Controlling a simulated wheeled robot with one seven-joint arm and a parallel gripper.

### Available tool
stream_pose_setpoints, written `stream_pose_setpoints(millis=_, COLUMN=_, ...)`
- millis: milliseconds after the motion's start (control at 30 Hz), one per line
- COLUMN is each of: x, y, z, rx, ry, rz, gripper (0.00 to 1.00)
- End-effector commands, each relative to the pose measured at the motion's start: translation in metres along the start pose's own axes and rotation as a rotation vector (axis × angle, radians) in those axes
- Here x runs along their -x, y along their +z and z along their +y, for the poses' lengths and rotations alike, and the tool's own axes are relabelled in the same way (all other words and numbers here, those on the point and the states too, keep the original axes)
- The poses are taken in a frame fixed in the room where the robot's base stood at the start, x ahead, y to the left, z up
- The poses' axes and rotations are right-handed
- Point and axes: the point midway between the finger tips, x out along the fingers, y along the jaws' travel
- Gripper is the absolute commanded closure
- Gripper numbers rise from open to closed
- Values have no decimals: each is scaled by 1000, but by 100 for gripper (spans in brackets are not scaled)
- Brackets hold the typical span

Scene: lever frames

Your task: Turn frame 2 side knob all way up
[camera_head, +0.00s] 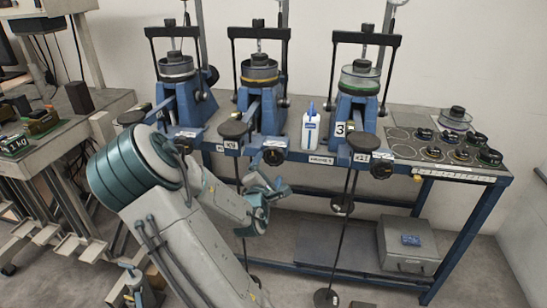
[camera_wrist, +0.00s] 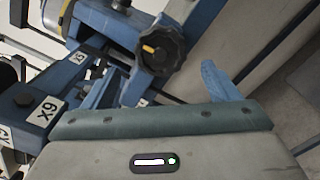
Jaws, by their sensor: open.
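Frame 2 (camera_head: 267,110) appears to be the middle blue lever frame on the bench, with an X9 tag at its lever end. In the wrist view, a round black knob (camera_wrist: 160,48) with an orange mark sits on a blue part near the top centre. The X9 tag (camera_wrist: 45,112) is to its left. I cannot tell surely which knob in the head view this is. My gripper (camera_head: 268,188) is in front of and below the middle frame's bench edge. It is open and empty, apart from the knob. One blue finger shows right of the knob.
Similar lever frames stand to the left (camera_head: 178,75) and right (camera_head: 358,90). A white bottle (camera_head: 310,130) stands between the middle and right frames. Black rods with weights hang before the bench. Loose weights (camera_head: 460,150) lie at right. A grey box (camera_head: 408,247) sits on the lower shelf.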

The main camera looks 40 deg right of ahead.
Motion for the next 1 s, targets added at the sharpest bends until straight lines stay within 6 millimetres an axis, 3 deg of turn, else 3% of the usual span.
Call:
stream_pose_setpoints(millis=500, x=-79, y=0, z=-2, rx=-2, ry=-1, rz=0, gripper=18)
stream_pose_setpoints(millis=700, x=-75, y=-1, z=-1, rx=-2, ry=-3, rz=3, gripper=74)
stream_pose_setpoints(millis=1000, x=-79, y=-1, z=-5, rx=-61, ry=-7, rz=1, gripper=76)
